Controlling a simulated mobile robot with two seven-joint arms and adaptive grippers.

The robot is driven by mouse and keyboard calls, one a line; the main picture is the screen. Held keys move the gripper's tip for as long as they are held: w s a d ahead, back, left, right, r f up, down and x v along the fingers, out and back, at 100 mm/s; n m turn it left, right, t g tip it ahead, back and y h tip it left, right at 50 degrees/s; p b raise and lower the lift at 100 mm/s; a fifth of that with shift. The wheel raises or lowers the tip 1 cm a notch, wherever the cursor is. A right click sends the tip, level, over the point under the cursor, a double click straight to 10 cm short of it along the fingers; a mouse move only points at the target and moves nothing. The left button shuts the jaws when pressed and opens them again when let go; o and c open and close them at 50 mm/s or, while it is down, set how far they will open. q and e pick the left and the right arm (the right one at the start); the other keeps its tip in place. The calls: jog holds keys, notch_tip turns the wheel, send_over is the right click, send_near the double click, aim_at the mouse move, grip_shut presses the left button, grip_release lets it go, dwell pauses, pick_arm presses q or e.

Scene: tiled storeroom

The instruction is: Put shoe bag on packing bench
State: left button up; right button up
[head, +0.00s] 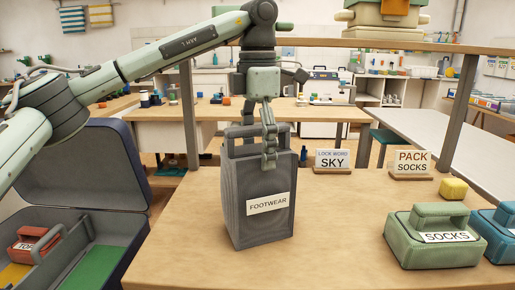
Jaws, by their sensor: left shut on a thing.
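The shoe bag (262,222) is a dark grey upright bag with a white label reading FOOTWEAR and a handle on top. It is at the middle left of the wooden packing bench (335,262). Its base appears to be on or just above the bench top; I cannot tell which. My left gripper (269,160) reaches down from above and is shut on the bag's top handle. The fingers hide part of the handle. My right gripper is not in view.
An open suitcase (140,185) with a red item (35,245) inside is at the left. A green SOCKS bag (425,250), a blue bag (500,225) and a yellow block (453,188) are on the bench's right.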

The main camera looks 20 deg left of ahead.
pick_arm(q)
jog(key=shift+r, duration=0.15)
jog(key=o, duration=1.5)
jog(key=shift+f, duration=0.2)
jog(key=o, duration=0.3)
jog(key=shift+o, duration=0.2)
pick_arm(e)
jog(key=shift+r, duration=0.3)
